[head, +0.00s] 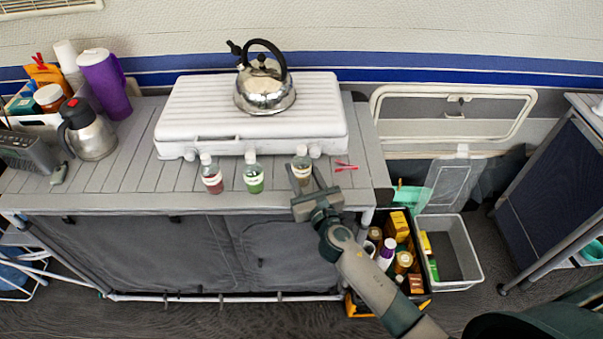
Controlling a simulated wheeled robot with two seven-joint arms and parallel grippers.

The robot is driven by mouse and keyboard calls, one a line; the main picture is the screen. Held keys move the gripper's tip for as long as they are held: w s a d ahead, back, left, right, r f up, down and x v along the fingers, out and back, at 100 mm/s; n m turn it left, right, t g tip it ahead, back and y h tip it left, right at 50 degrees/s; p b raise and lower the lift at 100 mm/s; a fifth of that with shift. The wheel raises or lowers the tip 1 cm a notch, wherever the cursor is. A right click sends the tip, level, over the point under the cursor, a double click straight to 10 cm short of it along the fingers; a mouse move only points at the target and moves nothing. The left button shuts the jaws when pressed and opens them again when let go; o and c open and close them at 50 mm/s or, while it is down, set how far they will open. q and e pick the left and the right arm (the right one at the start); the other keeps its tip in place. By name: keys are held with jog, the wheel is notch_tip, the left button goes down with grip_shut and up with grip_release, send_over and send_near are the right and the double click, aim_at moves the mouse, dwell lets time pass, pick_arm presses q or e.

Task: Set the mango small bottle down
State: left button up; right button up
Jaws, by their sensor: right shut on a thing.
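My right gripper (310,185) reaches in from the lower right over the front edge of the slatted table (150,130). It is shut on a small clear bottle with a pale cap, the mango small bottle (302,163), which looks upright. Its lower part is hidden by the fingers, and I cannot tell whether its base touches the table. To its left stand a small bottle with green contents (253,175) and one with red contents (212,177), both upright near the front edge. My left gripper is not in view.
A white folded stove case (190,115) carrying a steel kettle (264,88) stands just behind the bottles. A red item (345,166) lies right of the gripper. A steel jug (92,135) stands at left. A grey bin (465,262) and a filled crate sit on the floor at right.

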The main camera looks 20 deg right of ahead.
jog(key=shift+f, duration=0.35)
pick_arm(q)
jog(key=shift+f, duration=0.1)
pick_arm(e)
jog(key=shift+f, duration=0.2)
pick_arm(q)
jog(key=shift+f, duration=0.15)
pick_arm(e)
jog(key=o, duration=1)
pick_arm(q)
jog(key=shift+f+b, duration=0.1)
jog(key=shift+b, duration=0.2)
pick_arm(e)
jog(key=shift+o, duration=0.2)
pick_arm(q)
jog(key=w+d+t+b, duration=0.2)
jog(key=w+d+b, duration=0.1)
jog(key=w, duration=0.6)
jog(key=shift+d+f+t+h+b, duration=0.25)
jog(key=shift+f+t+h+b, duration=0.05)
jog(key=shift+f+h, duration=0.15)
pick_arm(e)
jog(key=s+d, duration=0.1)
jog(key=s, duration=1.6)
jog(key=shift+s+r, duration=0.2)
jog(key=shift+r, duration=0.1)
jog(key=shift+d, duration=0.1)
